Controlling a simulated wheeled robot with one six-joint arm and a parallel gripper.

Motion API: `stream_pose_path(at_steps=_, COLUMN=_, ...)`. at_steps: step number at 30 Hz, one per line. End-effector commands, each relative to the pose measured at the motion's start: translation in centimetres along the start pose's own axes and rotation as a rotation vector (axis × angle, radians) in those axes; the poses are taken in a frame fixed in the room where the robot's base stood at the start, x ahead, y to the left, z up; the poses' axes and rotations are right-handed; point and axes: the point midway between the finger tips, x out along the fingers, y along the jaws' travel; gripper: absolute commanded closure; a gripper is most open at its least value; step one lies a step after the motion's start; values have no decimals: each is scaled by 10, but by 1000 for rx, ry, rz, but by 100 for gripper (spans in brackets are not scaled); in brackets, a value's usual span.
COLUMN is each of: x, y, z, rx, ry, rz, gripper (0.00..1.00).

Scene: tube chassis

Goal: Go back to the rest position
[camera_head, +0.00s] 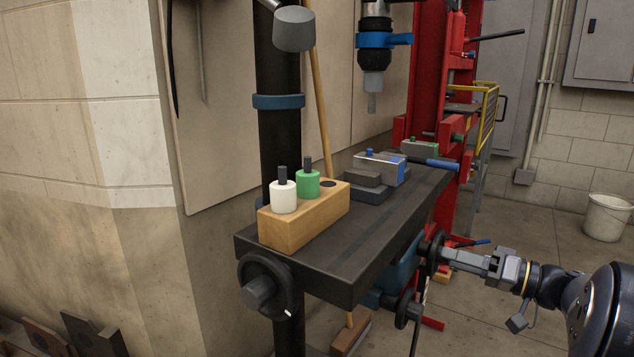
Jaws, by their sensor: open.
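My gripper (447,257) reaches in from the right edge and points left, in front of the drill press table's right side. Its fingertips overlap a dark handwheel (432,250) in the picture; I cannot tell whether they touch it. The fingers are seen nearly side-on, and no held object shows between them. The gripper is open. On the dark table (345,245) stands a wooden block (305,222) with a white tube (283,197) and a green tube (308,184) upright in it. A third hole in the block looks empty.
A grey vise (378,172) sits on the table behind the block. The drill chuck (374,80) hangs above. Another handwheel (266,288) juts from the table's front. A red press frame (432,80) stands behind. A white bucket (607,215) is at far right; the floor before it looks clear.

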Motion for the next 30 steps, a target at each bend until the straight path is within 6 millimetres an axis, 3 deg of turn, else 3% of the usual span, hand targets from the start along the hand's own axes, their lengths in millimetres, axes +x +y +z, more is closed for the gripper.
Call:
stream_pose_path(at_steps=21, x=0, y=-4, z=-4, rx=649, ry=0, rz=0, gripper=49)
stream_pose_path(at_steps=30, x=0, y=-2, z=-2, rx=838, ry=0, rz=0, gripper=49)
